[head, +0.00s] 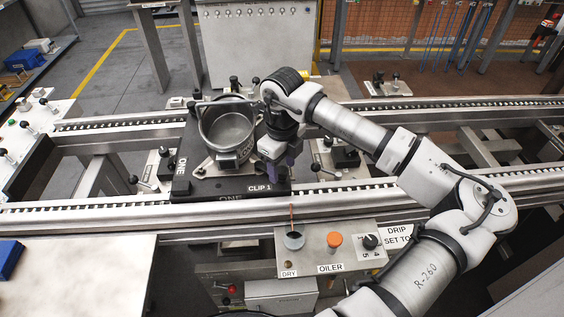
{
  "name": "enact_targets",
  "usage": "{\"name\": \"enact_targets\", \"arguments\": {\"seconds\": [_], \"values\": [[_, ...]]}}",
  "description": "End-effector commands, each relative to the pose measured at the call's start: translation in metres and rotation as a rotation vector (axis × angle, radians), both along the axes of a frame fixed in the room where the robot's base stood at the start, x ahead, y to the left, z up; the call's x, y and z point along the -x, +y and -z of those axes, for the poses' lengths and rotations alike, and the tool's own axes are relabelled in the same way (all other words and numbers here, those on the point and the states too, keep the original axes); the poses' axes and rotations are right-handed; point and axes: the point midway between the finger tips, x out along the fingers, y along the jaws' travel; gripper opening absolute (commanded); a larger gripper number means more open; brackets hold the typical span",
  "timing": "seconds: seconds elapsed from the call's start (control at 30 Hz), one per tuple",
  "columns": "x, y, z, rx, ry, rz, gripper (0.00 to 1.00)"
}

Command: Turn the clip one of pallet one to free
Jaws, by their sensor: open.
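Pallet one (205,186) is a dark plate on the roller conveyor, marked ONE on its front and left edges. A grey metal compressor shell (232,130), open at the top, stands upright on it. A white CLIP 1 label (259,188) is at the pallet's front right. My gripper (279,165) points down over the pallet's right side, just right of the shell and above the label. Its jaws are open. Clip one itself cannot be made out; the gripper covers that area. I cannot tell whether the fingers touch anything.
Conveyor rails (110,217) run across the view in front of and behind the pallet. A pale bench (75,275) is at front left. Knobbed fixtures flank the pallet.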

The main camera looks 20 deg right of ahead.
Motion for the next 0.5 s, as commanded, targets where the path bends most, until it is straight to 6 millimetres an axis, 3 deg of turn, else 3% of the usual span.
{"name": "enact_targets", "arguments": {"seconds": [0.3,0.5], "values": [[0.0001,0.0002,0.0028,0.0,0.0,-0.001,0.48],[0.0001,0.0002,0.0025,0.0,0.0,-0.001,0.22]]}}
